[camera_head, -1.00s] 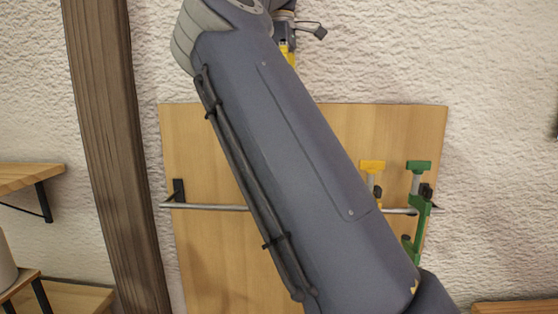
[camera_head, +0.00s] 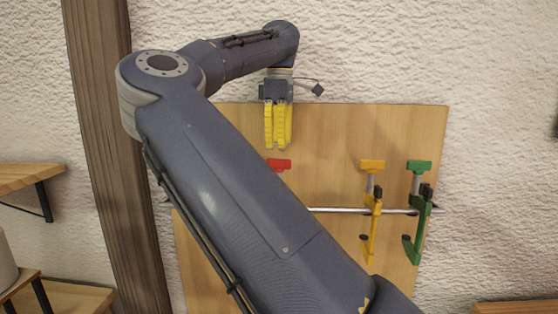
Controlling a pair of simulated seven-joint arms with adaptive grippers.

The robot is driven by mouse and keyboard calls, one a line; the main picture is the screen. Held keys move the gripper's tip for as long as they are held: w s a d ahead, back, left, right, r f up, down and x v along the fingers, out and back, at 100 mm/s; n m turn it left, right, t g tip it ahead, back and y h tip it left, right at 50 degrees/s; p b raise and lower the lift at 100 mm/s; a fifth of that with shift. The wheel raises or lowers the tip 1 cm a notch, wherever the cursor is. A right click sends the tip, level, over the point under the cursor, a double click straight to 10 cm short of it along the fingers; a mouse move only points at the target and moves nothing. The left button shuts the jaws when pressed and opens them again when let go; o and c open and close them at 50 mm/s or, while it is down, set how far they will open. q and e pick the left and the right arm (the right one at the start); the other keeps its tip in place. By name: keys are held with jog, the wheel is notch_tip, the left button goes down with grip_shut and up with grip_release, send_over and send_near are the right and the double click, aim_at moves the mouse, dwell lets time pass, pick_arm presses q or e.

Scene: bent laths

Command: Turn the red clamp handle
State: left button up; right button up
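The red clamp handle (camera_head: 281,164) shows in the head view in front of the wooden board, left of the yellow clamp. The rest of that clamp is hidden behind my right arm. My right gripper (camera_head: 278,147) has yellow fingers that point down. My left gripper is not in view.
A yellow clamp (camera_head: 371,222) and a green clamp (camera_head: 418,228) hang on a metal rail (camera_head: 330,210) across the wooden board (camera_head: 420,130), right of the red handle. A wooden post (camera_head: 110,140) stands at the left. Shelves (camera_head: 25,177) are at the far left.

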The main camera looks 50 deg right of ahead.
aim_at(279, 164)
jog(key=shift+f, duration=2.45)
jog(key=shift+c, duration=0.4)
grip_shut()
